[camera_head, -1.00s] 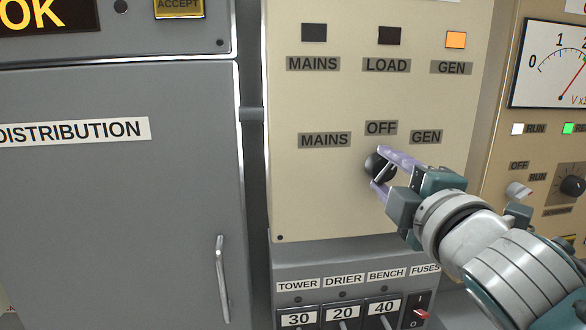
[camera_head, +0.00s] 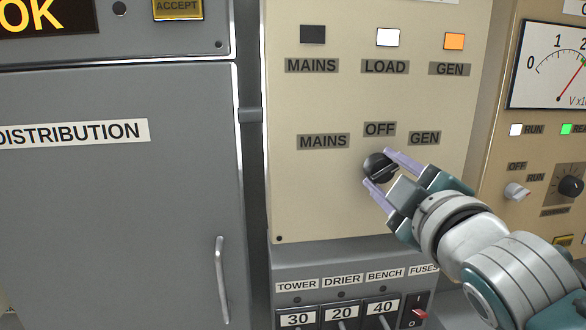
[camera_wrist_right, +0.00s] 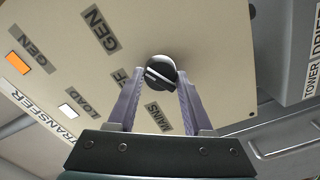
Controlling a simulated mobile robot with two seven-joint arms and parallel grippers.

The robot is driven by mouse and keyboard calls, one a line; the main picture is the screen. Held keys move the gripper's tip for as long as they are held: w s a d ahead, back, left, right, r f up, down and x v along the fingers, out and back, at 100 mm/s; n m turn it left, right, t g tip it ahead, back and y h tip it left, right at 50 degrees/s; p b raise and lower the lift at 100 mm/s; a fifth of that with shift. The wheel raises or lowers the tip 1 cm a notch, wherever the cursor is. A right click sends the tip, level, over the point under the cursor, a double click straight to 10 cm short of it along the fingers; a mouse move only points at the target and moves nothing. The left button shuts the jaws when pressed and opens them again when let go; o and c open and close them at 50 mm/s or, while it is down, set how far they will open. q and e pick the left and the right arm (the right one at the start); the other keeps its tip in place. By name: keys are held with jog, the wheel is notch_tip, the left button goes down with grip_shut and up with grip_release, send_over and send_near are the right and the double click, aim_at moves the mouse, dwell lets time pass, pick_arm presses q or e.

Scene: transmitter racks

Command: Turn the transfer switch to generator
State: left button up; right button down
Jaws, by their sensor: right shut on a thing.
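The transfer switch is a round black knob (camera_head: 379,168) on the beige panel, below the labels MAINS (camera_head: 323,141), OFF (camera_head: 380,129) and GEN (camera_head: 424,138). Its ridge slants up to the right, toward the GEN side. My right gripper (camera_head: 378,167) comes from the lower right and is shut on the knob, one finger on each side. In the right wrist view the knob (camera_wrist_right: 160,72) sits between the fingertips. Above, the LOAD lamp (camera_head: 388,37) is lit white, the GEN lamp (camera_head: 454,41) orange, and the MAINS lamp (camera_head: 312,34) is dark. My left gripper is not in view.
Below the panel is a row of breakers (camera_head: 341,313). A grey distribution cabinet door (camera_head: 120,210) with a handle (camera_head: 221,280) stands at the left. At the right a tan panel carries a dial meter (camera_head: 550,65) and other knobs (camera_head: 570,186).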

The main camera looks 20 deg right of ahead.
jog(key=shift+c, duration=1.6)
grip_release()
jog(key=b+v, duration=0.2)
jog(key=v, duration=0.8)
jog(key=shift+b, duration=0.4)
